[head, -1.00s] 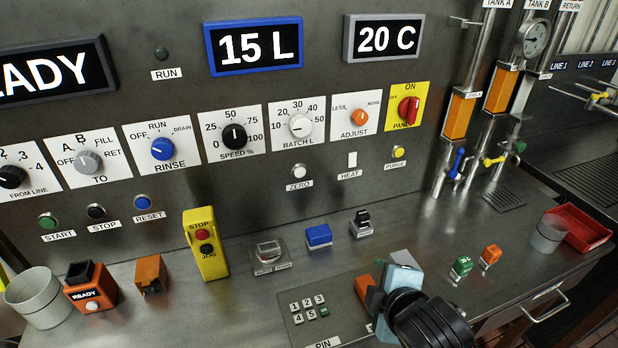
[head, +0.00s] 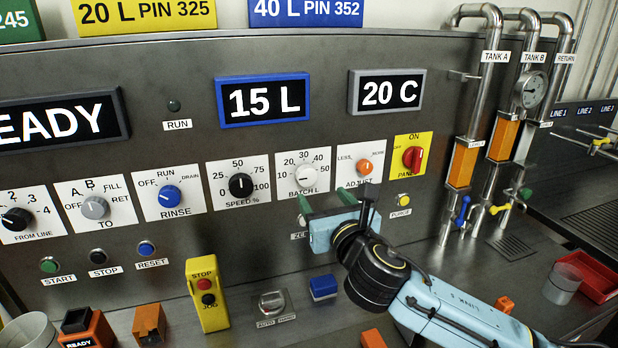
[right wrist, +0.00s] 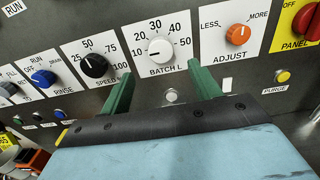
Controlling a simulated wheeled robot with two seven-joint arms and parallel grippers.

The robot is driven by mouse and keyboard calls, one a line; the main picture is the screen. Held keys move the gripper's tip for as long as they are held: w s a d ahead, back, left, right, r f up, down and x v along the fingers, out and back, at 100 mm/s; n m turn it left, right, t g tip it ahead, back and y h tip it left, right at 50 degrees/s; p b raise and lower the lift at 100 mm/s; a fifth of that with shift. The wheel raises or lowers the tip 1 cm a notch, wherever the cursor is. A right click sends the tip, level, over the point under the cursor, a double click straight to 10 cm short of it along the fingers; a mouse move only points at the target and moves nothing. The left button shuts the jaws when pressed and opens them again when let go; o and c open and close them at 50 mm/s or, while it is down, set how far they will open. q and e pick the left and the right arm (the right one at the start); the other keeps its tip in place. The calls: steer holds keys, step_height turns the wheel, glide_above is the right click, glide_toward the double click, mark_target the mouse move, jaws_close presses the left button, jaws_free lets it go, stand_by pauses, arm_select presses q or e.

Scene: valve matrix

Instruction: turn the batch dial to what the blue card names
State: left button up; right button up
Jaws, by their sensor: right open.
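The batch dial is a white knob (head: 307,177) on a white plate marked 10 to 50, labelled BATCH L. It also shows in the right wrist view (right wrist: 160,49), where its mark seems to point left, near the 10. The blue card (head: 306,12) at the top edge reads 40 L PIN 352. A blue-framed display (head: 263,101) reads 15 L. My right gripper (head: 327,200) is open and empty just below the dial. In the right wrist view its green fingers (right wrist: 164,76) stand apart, below and to either side of the knob. My left gripper is not in view.
The speed dial (head: 240,185) is left of the batch dial; the orange adjust dial (head: 364,167) and red panel switch (head: 412,158) are right. A yellow card (head: 146,14) reads 20 L PIN 325. A yellow jog box (head: 207,295) and blue block (head: 323,288) stand on the counter below.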

mark_target(308, 176)
steer(key=x, duration=0.9)
steer(key=shift+w+a, duration=0.1)
steer(key=shift+w, duration=0.25)
steer(key=shift+c, duration=0.2)
steer(key=c, duration=0.9)
